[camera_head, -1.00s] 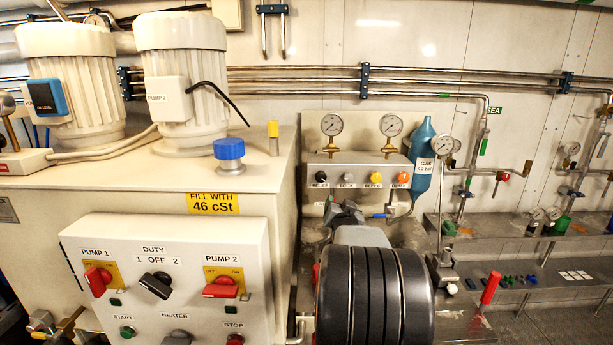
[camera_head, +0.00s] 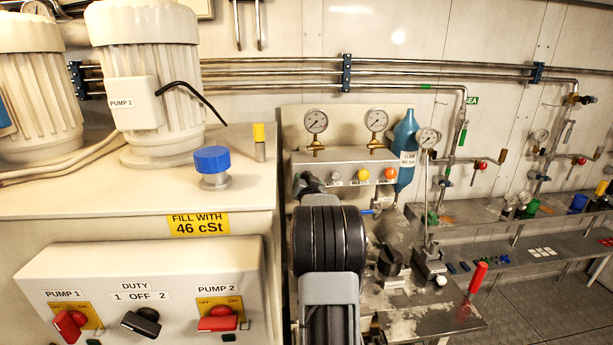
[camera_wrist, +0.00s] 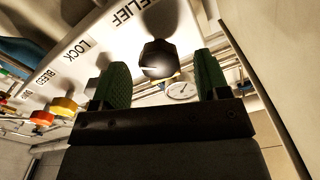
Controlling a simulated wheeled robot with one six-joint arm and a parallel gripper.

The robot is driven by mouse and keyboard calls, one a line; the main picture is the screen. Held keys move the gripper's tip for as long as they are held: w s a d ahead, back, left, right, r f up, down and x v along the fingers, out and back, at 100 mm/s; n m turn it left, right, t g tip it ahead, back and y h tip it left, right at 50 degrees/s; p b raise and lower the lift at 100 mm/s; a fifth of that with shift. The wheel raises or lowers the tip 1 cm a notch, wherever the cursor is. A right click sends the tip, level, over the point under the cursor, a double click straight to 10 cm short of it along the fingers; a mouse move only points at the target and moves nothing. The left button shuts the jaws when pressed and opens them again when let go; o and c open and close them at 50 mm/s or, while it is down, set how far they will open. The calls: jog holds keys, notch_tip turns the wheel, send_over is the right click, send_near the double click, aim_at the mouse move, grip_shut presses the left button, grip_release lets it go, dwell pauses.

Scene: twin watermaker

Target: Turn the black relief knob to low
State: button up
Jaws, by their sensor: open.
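In the wrist view the black relief knob (camera_wrist: 158,58) stands out from the white panel (camera_wrist: 75,62) beside the RELIEF lettering. My gripper (camera_wrist: 161,66) is open, its two green fingers on either side below the knob in the picture. The knob shows in the gap between the fingertips; I cannot tell whether they touch it or how deep they reach. In the head view my arm hides the relief knob at the left end of the gauge panel (camera_head: 345,158). My gripper is mostly hidden there too.
The yellow bleed knob (camera_wrist: 65,104) and a pale lock knob (camera_head: 336,176) sit right of the relief knob in the head view, then an orange knob (camera_head: 390,173). Left is the large cream tank (camera_head: 90,195). A blue bottle (camera_head: 405,140) hangs right of the panel.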

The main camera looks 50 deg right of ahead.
jog(key=shift+p+x, duration=0.35)
jog(key=shift+x, duration=1.3)
jog(key=c, duration=0.9)
jog(key=shift+c, duration=0.2)
jog(key=shift+f+n+b, duration=0.15)
jog(key=shift+n+b, duration=0.15)
jog(key=shift+b, duration=0.35)
